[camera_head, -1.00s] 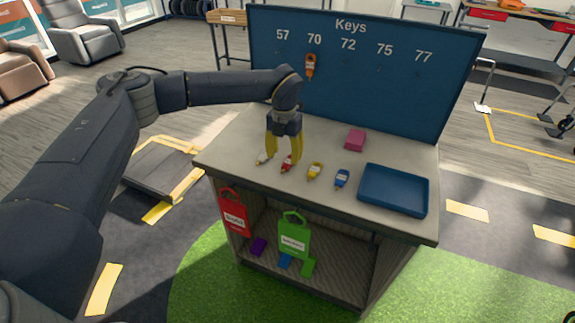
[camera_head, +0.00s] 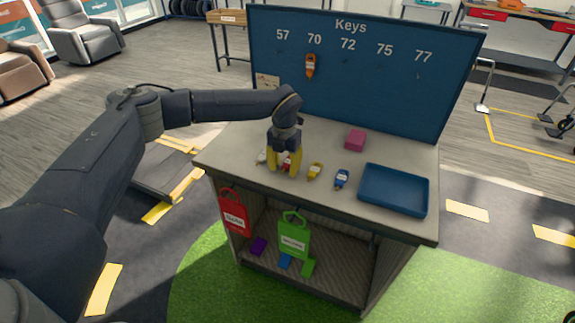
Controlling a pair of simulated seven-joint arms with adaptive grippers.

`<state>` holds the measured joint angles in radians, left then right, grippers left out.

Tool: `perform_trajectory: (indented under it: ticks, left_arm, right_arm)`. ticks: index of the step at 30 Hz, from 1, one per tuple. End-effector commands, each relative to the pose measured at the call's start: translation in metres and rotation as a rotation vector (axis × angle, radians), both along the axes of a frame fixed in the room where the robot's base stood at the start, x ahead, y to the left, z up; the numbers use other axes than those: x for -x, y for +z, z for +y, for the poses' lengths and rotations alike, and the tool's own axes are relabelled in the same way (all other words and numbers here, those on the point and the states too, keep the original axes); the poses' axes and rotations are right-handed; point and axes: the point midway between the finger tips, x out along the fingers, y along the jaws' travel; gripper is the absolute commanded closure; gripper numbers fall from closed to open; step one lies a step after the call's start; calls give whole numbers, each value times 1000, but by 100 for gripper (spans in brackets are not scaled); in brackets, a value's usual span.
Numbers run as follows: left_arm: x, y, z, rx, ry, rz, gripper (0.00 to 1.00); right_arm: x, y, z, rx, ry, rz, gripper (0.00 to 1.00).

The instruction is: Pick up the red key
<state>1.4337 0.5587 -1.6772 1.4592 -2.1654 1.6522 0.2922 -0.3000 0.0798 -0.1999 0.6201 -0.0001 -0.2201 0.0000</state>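The red key (camera_head: 287,160) lies on the grey top of the cabinet (camera_head: 237,151), partly hidden by my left gripper. My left gripper (camera_head: 284,171) has yellow fingers and points down over the red key, low at the tabletop. Its fingers are apart, with red showing between them; I see no clear grip on the key. A white key (camera_head: 262,158) lies just left of the gripper. A yellow key (camera_head: 315,171) and a blue key (camera_head: 341,179) lie to its right. My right gripper is out of view.
A blue tray (camera_head: 393,209) sits at the right of the top, and a pink block (camera_head: 355,140) lies behind the keys. The blue key board (camera_head: 365,85) stands at the back with an orange key (camera_head: 310,66) under 70.

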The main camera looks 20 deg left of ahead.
Motion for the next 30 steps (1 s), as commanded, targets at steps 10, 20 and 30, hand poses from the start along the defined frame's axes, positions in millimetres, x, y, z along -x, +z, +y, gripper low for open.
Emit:
perform_trajectory:
  ticks: [10, 20, 30]
  left_arm:
    - [0, 0, 0, 0, 0, 0, 93]
    - [0, 1, 0, 0, 0, 0, 94]
    - [-1, 29, 0, 0, 0, -2, 94]
  right_arm:
    - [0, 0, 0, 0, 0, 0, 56]
    - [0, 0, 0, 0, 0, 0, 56]
    - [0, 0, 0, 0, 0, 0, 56]
